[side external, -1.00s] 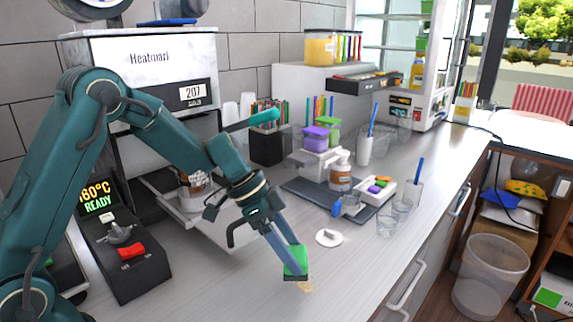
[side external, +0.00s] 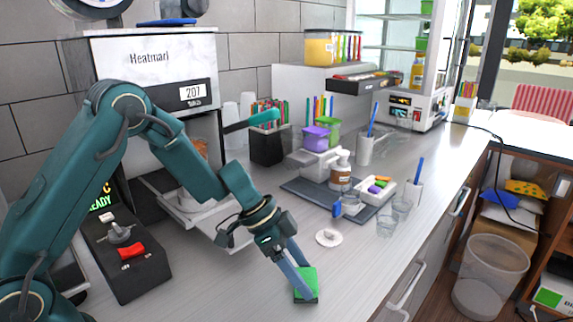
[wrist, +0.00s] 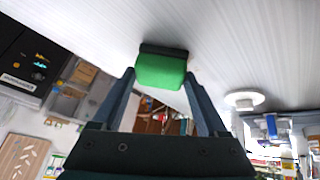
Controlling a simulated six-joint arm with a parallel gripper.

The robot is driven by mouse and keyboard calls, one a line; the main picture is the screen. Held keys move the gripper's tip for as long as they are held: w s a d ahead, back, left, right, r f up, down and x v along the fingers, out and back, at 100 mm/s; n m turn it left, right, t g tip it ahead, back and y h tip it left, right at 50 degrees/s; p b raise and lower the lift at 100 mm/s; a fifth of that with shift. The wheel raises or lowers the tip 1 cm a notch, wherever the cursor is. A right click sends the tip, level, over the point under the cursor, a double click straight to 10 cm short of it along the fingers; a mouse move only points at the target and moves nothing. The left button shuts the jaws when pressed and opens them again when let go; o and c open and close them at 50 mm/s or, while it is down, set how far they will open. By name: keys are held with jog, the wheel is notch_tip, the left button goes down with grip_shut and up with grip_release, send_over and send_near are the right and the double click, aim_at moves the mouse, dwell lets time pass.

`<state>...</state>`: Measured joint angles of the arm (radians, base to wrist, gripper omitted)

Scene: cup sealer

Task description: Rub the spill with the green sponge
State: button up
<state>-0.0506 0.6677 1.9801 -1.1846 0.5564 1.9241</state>
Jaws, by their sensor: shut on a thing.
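The green sponge (side external: 307,281) has a green body and a dark layer on its lower side. My gripper (side external: 301,277) is shut on it, with one finger on each side. The sponge is low at the front part of the counter, at or very near the surface; I cannot tell if it touches. In the wrist view the sponge (wrist: 161,70) sits between the fingertips, its dark side facing the counter. No spill shows in either current view; it may be hidden under the sponge.
A white round lid (side external: 328,237) lies on the counter behind the sponge. Clear cups (side external: 387,224) and a dark tray (side external: 310,191) with bottles stand farther back. The counter's front edge with drawer handles (side external: 407,290) is to the right. The counter around the sponge is clear.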

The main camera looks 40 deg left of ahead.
jog(key=a, duration=0.2)
jog(key=shift+a, duration=0.35)
jog(key=shift+w, duration=0.4)
jog(key=shift+d, duration=2)
jog(key=shift+a, duration=1.65)
jog(key=shift+a+r, duration=0.15)
jog(key=shift+r, duration=0.5)
jog(key=shift+a+r, duration=0.15)
jog(key=shift+r, duration=3.25)
